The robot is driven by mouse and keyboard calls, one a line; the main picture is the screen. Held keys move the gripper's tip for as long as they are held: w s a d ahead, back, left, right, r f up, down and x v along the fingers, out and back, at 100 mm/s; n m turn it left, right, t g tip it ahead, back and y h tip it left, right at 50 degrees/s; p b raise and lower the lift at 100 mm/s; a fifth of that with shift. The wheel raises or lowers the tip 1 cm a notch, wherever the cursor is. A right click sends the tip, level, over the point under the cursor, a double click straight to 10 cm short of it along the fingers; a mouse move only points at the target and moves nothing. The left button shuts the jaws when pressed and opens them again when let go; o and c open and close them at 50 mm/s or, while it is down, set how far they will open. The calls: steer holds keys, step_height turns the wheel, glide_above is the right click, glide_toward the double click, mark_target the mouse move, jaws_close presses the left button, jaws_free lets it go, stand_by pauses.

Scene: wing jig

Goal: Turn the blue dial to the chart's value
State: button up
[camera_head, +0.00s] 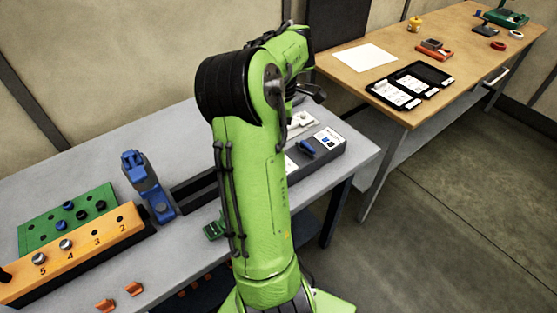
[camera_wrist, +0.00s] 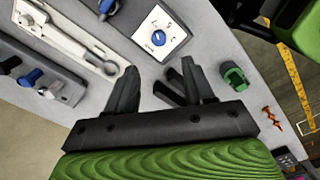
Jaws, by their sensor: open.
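The blue dial (camera_wrist: 158,38) sits on a white plate with printed marks around it, in the upper middle of the wrist view. The plate also shows small in the head view (camera_head: 328,138), at the right end of a dark grey panel; the dial's setting is too small to read. My gripper (camera_wrist: 160,66) is open and empty, its fingers spread just below the plate in the picture and apart from the dial. In the head view my arm hides most of the gripper. No chart can be told for certain; a blank-looking white sheet (camera_head: 365,57) lies on the wooden table.
A blue handle (camera_wrist: 107,8) and a white fixture (camera_wrist: 70,38) stand beside the dial plate. A green block (camera_wrist: 233,76) lies to the right. An orange numbered block (camera_head: 80,255), green board (camera_head: 40,235) and blue tool (camera_head: 145,180) occupy the bench's left.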

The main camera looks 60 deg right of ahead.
step_height(320, 180, down, 11)
steer(key=shift+d+b, duration=0.15)
steer(key=shift+b, duration=1.05)
jaws_close()
